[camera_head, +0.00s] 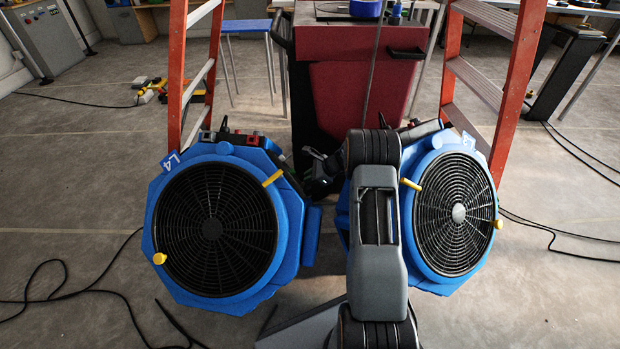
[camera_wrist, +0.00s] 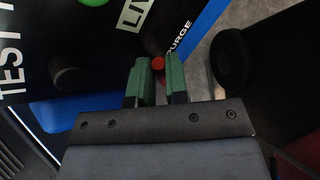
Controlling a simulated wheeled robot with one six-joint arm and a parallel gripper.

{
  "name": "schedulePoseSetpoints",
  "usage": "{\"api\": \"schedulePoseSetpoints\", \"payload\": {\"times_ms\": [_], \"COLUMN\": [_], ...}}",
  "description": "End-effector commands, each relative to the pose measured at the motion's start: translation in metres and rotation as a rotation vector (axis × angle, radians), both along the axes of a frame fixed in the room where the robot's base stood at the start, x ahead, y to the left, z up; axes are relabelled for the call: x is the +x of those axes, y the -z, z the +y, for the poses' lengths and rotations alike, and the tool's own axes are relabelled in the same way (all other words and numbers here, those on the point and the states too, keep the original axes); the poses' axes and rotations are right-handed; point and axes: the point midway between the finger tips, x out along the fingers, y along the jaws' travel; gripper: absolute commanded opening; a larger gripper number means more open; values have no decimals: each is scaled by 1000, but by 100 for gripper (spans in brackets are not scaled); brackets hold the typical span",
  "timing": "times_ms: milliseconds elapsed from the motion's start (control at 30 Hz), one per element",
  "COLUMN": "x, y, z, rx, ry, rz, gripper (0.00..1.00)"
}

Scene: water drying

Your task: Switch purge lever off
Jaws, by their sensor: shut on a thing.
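My gripper (camera_wrist: 160,70) has green fingers and is closed around a small red-tipped lever (camera_wrist: 158,63) on a dark panel. The lettering PURGE (camera_wrist: 180,40) is beside the red tip, so I take it as the purge lever. Most of the lever is hidden between the fingers, so I cannot tell its position. In the head view my gripper is beside the left blue fan (camera_head: 285,165), labelled L4, between it and the right blue fan (camera_head: 345,225); my arm hides part of the right fan. The lever cannot be made out there.
The panel also carries a black knob (camera_wrist: 70,75) and a green round part (camera_wrist: 95,2). A dark round part (camera_wrist: 231,60) is close on the right. Orange ladders (camera_head: 497,95) and a red cabinet (camera_head: 345,110) stand behind the fans. Black cables (camera_head: 75,292) lie on the floor.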

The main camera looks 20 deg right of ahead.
Motion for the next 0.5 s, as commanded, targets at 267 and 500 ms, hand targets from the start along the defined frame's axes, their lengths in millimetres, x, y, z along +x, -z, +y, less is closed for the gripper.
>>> {"api": "schedulePoseSetpoints", "payload": {"times_ms": [267, 500], "x": [-5, -12], "y": [6, 8], "z": [-2, -3], "rx": [6, 17], "ry": [-46, -126], "rz": [-88, -236], "gripper": [0, 0]}}
